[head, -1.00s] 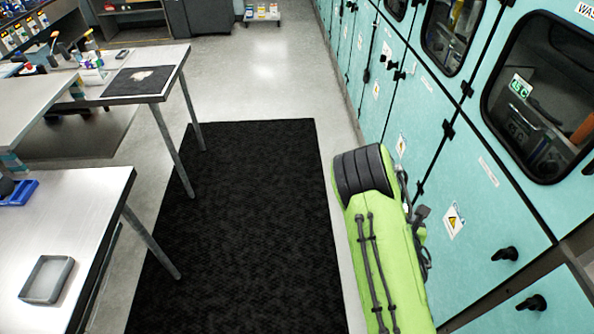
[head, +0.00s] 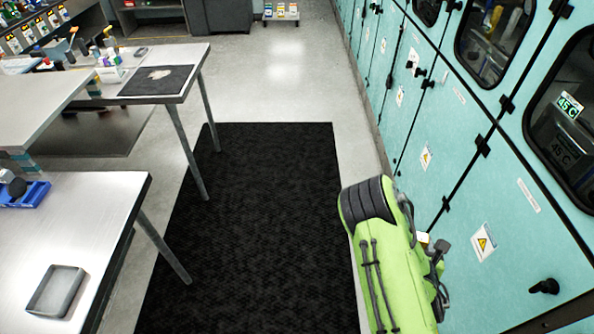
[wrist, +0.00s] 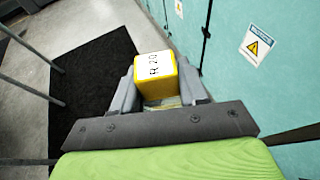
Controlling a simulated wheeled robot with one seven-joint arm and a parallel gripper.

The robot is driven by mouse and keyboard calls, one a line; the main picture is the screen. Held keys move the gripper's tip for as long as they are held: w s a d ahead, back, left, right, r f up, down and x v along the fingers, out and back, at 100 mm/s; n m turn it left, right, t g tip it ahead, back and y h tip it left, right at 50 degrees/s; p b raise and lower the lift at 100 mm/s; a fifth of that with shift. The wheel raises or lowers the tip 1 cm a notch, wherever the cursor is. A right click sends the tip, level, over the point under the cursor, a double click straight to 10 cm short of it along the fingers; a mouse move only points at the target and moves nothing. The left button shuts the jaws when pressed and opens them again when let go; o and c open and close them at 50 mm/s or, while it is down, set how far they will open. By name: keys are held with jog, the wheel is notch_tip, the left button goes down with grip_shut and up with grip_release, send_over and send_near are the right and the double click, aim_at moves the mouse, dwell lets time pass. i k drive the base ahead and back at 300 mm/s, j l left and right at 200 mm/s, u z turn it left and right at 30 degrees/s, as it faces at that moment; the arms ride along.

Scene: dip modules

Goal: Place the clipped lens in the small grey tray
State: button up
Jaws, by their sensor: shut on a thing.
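The small grey tray (head: 57,291) lies empty on the silver table at the lower left of the head view. My gripper (wrist: 160,92) is shut on a yellow block with a white, marked top (wrist: 155,67), seen in the wrist view. I take this block for the clipped lens, but no lens shape can be made out. In the head view a bit of the white and yellow block (head: 423,238) shows beside my green arm, by the teal cabinets and far from the tray. Most of my gripper is hidden there.
The silver table (head: 75,225) holds a blue bin (head: 32,196) behind the tray. A farther table (head: 185,82) bears a dark mat. Teal cabinets (head: 460,180) stand close on the right. The black floor mat (head: 255,220) between is clear.

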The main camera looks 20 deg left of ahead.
aim_at(58, 291)
jog(key=i+j+z, duration=0.15)
jog(key=j+z, duration=0.25)
jog(key=z, duration=0.15)
jog(key=j+z, duration=0.4)
jog(key=z, duration=0.2)
jog(key=j+z, duration=0.55)
jog(key=k+j+z, duration=0.1)
jog(key=j+z, duration=0.25)
jog(key=z, duration=0.25)
jog(key=k+j+z, duration=0.2)
jog(key=j+z, duration=0.15)
jog(key=z, duration=0.2)
jog(key=k+j+z, duration=0.2)
jog(key=z, duration=0.35)
jog(key=k+j+z, duration=0.15)
jog(key=k+z, duration=0.15)
jog(key=z, duration=0.3)
jog(key=k+z, duration=0.3)
jog(key=z, duration=0.25)
